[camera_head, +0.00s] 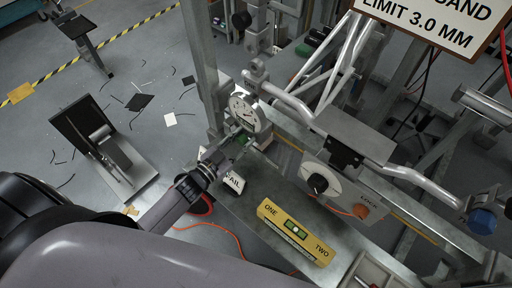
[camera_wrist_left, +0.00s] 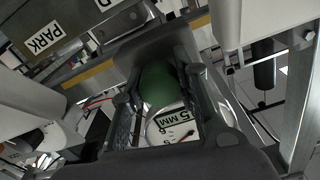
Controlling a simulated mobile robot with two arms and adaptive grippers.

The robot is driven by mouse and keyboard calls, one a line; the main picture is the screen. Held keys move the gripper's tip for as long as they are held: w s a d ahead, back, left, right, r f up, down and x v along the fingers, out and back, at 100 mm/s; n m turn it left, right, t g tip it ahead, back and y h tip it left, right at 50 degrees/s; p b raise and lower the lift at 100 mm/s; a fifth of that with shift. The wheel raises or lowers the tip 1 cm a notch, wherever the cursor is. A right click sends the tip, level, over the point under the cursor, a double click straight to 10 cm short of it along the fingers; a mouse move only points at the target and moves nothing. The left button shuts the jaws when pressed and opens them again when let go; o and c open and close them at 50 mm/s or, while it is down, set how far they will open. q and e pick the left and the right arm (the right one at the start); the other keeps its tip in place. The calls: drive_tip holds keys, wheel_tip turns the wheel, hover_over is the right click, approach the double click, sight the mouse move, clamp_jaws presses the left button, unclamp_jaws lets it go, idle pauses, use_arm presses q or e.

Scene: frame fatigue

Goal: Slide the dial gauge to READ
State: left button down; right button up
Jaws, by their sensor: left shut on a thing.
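The round white dial gauge (camera_head: 244,112) stands at the metal frame in the middle of the head view. My left gripper (camera_head: 239,140) is just below its face, shut on a green knob. In the left wrist view the green knob (camera_wrist_left: 158,86) sits between the two dark fingers. Part of the gauge face (camera_wrist_left: 172,128) with a "5 MM" label shows beyond the fingers. A "PARK" label (camera_wrist_left: 44,40) is at the upper left of that view. I see no READ label. My right gripper is not in view.
A white "FAIL" label (camera_head: 234,183) is close under my left gripper. A yellow ONE/TWO block (camera_head: 295,231) lies on the bench. A control box with a black knob (camera_head: 318,184) and metal tubes (camera_head: 285,98) stand to the right. Debris litters the floor at left.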

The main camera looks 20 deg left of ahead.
use_arm(q)
drive_tip(key=shift+w+a, duration=0.1)
drive_tip(key=shift+a, duration=0.15)
drive_tip(key=c, duration=1.2)
unclamp_jaws()
drive_tip(key=shift+a, duration=0.1)
drive_tip(key=shift+s, duration=0.2)
drive_tip(key=v, duration=1.1)
drive_tip(key=shift+s, duration=0.35)
